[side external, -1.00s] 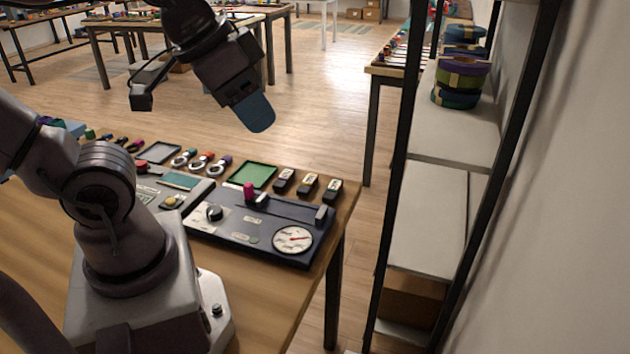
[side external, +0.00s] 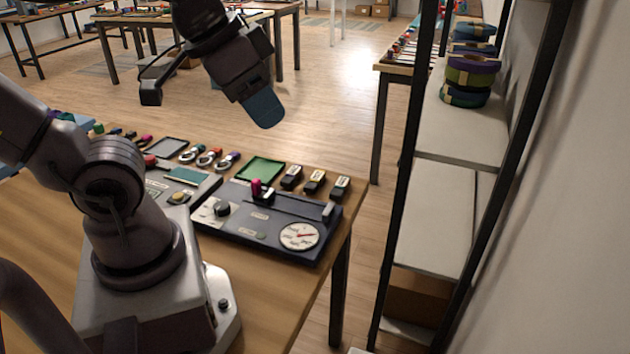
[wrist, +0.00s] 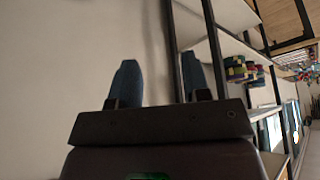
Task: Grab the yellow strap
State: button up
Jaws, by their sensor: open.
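My gripper (wrist: 160,82) shows in the wrist view as two blue fingers, apart, with nothing between them. In the side external view my gripper (side external: 264,108) is high over the open floor beyond the table, left of the shelf; its fingers overlap there. Stacked coils in blue, purple and green (side external: 468,78) sit on the upper shelf at the right, apart from my gripper. A yellowish band (side external: 457,74) crosses these coils; I cannot tell whether it is the yellow strap. The coils also show small in the wrist view (wrist: 240,70), right of the fingers.
A shelf unit (side external: 453,137) with black posts stands along the white wall (side external: 570,200) at the right. The wooden table (side external: 290,320) bears a dark panel with a dial (side external: 300,236), a green tray (side external: 261,170) and several small items. The floor between table and shelf is clear.

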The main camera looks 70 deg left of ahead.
jog(key=o, duration=0.3)
jog(key=n+g+y, duration=0.2)
jog(key=n+y, duration=0.1)
jog(key=n, duration=0.6)
send_near(315, 179)
jog(key=x, duration=0.3)
jog(key=shift+s+a+f, duration=0.1)
jog(key=shift+a+f, duration=0.05)
jog(key=shift+a, duration=0.1)
jog(key=shift+d+x, duration=0.1)
jog(key=shift+x, duration=1.35)
jog(key=shift+d+x, duration=0.15)
jog(key=shift+x, duration=1.3)
